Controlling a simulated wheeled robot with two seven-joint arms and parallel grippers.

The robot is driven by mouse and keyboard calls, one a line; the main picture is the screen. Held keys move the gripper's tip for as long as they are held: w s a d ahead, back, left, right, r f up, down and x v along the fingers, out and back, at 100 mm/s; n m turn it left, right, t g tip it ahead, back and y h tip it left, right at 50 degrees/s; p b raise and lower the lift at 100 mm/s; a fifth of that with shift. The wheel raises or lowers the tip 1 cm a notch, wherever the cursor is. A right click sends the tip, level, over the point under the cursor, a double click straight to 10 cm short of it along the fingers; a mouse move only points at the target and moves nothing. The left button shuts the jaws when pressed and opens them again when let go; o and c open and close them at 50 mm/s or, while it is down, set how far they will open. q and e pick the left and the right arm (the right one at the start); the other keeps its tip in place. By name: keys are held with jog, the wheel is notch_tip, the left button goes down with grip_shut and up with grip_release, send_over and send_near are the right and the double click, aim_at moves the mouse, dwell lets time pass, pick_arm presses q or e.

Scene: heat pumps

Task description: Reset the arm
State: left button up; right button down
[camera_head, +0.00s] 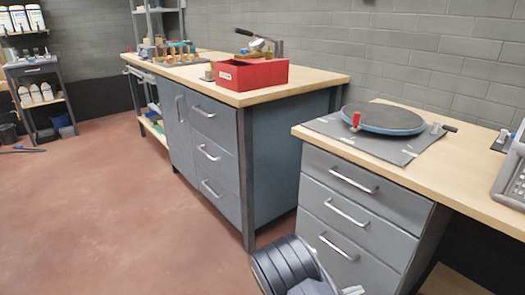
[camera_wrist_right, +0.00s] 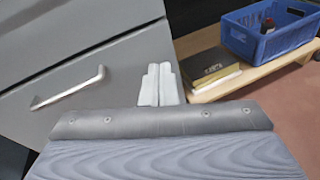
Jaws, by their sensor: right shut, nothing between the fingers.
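My right gripper (camera_wrist_right: 160,84) shows in the right wrist view as two pale fingers pressed together with nothing between them. It is in front of a grey drawer cabinet (camera_wrist_right: 75,75) with a silver handle (camera_wrist_right: 68,88). In the head view the dark ribbed part of my right arm rises at the bottom centre, with the pale fingers of the right gripper (camera_head: 352,290) at the bottom edge, partly cut off. It is low, beside the grey drawers (camera_head: 350,205) of the near workbench. My left gripper is not in view.
The near bench top (camera_head: 455,170) holds a round dark turntable (camera_head: 383,118) with a red knob. A red box (camera_head: 252,75) sits on the farther bench. A blue crate (camera_wrist_right: 268,35) and a dark box (camera_wrist_right: 212,72) are on a low shelf. The red floor (camera_head: 100,215) at left is clear.

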jog(key=s+d+r+m+g+y, duration=0.1)
jog(key=s+r+m+g+y, duration=0.25)
jog(key=s+m, duration=0.3)
jog(key=s+d+r+m+g+y, duration=0.25)
jog(key=s+m+g+y, duration=0.2)
jog(key=s, duration=0.25)
jog(key=s+a+r+m+t+y, duration=0.8)
jog(key=s+a+r+m+y, duration=0.3)
jog(key=r, duration=0.3)
notch_tip(320, 180, up, 32)
jog(key=p, duration=3.1)
jog(key=shift+s+d+p, duration=0.3)
jog(key=shift+s+p, duration=0.05)
